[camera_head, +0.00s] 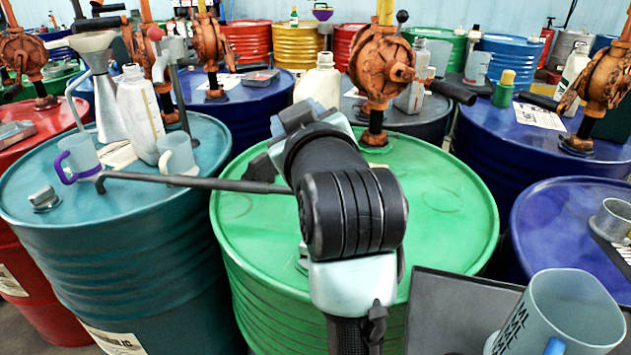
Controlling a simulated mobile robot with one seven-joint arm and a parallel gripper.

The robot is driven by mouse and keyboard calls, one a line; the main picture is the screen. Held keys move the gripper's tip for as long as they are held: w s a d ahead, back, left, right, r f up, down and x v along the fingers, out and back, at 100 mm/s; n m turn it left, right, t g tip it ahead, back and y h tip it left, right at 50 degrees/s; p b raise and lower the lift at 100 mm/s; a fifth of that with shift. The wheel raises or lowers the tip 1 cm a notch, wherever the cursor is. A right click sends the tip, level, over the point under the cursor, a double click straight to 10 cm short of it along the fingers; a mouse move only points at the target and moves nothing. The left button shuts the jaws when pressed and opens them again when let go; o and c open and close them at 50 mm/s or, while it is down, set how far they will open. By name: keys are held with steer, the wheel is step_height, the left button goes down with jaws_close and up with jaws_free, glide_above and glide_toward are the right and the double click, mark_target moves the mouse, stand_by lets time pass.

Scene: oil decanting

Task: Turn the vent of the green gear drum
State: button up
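The green drum (450,215) stands in the middle, with a rusty orange hand pump (376,70) upright at the back of its lid. My arm reaches up across the drum and covers much of the lid. A small pale metal fitting (302,258), possibly the vent, shows at the arm's left edge, mostly hidden. My gripper (268,160) is over the lid's left back part; its fingertips are hidden behind my wrist. A long dark rod with a hooked end (180,181) runs left from behind my arm, over the teal drum's edge. I cannot tell whether my gripper holds it.
The teal drum (90,245) on the left carries a funnel (97,70), a white bottle (140,115), two mugs and a metal cap. Blue drums (530,150) stand on the right. A pale measuring jug (560,315) is at front right. The green lid's right side is bare.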

steer(key=s+d+f+n+g+p, duration=0.5)
steer(key=s+d+n+g+p, duration=0.2)
steer(key=g+p, duration=1.05)
steer(key=a+f+t+p, duration=0.1)
steer(key=f, duration=0.3)
steer(key=w+a+f+p, duration=0.1)
steer(key=a+f, duration=0.1)
steer(key=f, duration=0.2)
steer(key=w+a+f+t+p, duration=0.1)
steer(key=f, duration=0.3)
steer(key=shift+w+a+f+t+y, duration=0.15)
steer(key=shift+a+f+t+y, duration=0.1)
steer(key=shift+t+y, duration=0.1)
steer(key=shift+c, duration=0.2)
steer(key=shift+r, duration=0.1)
jaws_close()
